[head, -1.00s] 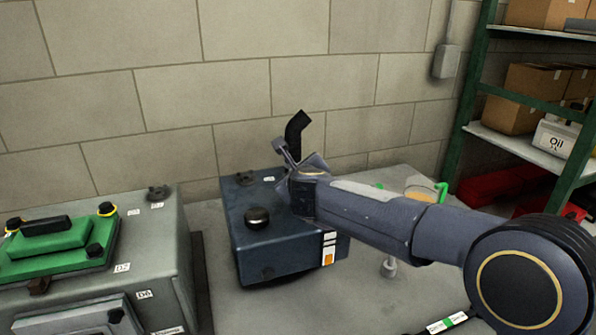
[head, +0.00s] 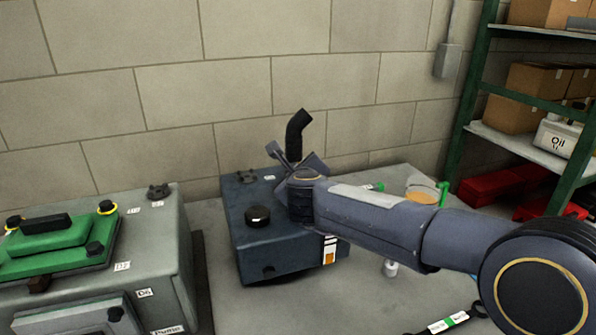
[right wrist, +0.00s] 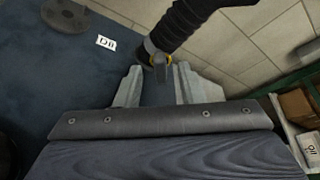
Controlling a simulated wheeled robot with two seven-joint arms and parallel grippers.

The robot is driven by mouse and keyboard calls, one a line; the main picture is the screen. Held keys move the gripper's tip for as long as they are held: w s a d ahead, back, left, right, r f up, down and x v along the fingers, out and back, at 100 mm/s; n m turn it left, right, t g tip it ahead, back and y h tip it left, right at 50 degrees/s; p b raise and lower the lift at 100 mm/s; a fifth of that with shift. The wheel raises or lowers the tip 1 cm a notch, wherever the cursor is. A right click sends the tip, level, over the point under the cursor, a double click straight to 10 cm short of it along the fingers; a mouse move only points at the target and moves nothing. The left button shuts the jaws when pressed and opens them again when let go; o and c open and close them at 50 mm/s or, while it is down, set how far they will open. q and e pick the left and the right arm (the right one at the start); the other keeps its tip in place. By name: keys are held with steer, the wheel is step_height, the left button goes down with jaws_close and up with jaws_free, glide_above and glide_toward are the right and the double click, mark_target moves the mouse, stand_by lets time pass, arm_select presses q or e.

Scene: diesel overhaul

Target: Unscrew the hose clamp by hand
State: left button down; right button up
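A black bent hose (head: 297,132) rises from the back of a dark blue box (head: 283,256). In the right wrist view the hose (right wrist: 182,24) ends at a clamp (right wrist: 160,62) with a yellow band and a grey tab pointing toward my gripper. My right gripper (head: 293,158) is at the hose's lower end and hides the clamp in the head view. In the right wrist view my right gripper (right wrist: 162,82) is open. Its fingers stand on either side of the tab, with visible gaps. My left gripper is out of view.
A grey box with a green cover (head: 50,243) stands at the left. A black round cap (head: 257,217) sits on the blue box. An orange-topped container (head: 421,197) stands behind my right arm. A green shelf (head: 470,120) stands at the right, and the block wall is close behind.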

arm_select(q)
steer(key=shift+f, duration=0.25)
arm_select(e)
steer(key=v, duration=0.6)
steer(key=shift+s, duration=0.1)
